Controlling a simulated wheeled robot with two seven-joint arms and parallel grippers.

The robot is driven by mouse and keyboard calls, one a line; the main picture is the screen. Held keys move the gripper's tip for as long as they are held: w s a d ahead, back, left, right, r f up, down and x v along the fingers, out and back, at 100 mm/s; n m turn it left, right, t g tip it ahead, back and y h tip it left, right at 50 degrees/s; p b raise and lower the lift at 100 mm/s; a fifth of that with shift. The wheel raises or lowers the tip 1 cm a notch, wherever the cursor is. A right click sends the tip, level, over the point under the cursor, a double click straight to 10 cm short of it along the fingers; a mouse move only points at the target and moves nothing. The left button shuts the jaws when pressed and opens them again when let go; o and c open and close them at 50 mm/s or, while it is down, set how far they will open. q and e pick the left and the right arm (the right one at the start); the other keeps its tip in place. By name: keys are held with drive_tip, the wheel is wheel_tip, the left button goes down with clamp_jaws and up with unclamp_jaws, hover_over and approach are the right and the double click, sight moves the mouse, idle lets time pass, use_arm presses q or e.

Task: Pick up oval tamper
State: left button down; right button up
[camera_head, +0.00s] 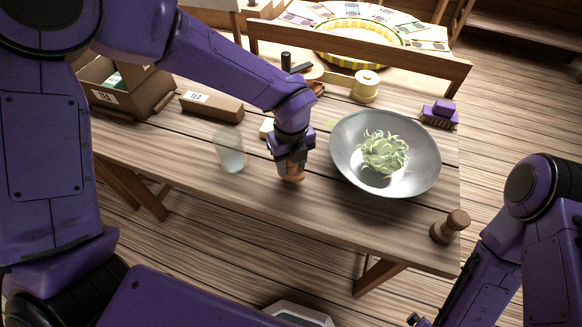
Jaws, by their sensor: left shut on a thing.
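My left gripper (291,160) points down over the front middle of the table and is shut on a brown wooden piece, which looks like the oval tamper (291,173). Its upper part is hidden between the jaws, and I cannot tell whether its base touches the table. Another brown wooden tamper-like piece (450,227) with a round knob stands near the right front corner. My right gripper (420,320) shows only in part at the bottom edge, away from the table; its opening is unclear.
A metal pan (345,178) with pale green leaves (383,154) is right of my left gripper. A clear glass (229,150) stands to its left. Behind are a brown box (211,107), a wooden pot (366,85) and a purple brush (439,114). The front table strip is mostly clear.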

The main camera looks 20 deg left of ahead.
use_arm(q)
drive_tip(key=s+a+r+b, duration=0.2)
drive_tip(key=s+r, duration=0.8)
drive_tip(key=s, duration=0.4)
drive_tip(key=shift+r, duration=0.25)
drive_tip(key=c, duration=1.4)
unclamp_jaws()
drive_tip(key=shift+d, duration=0.1)
clamp_jaws()
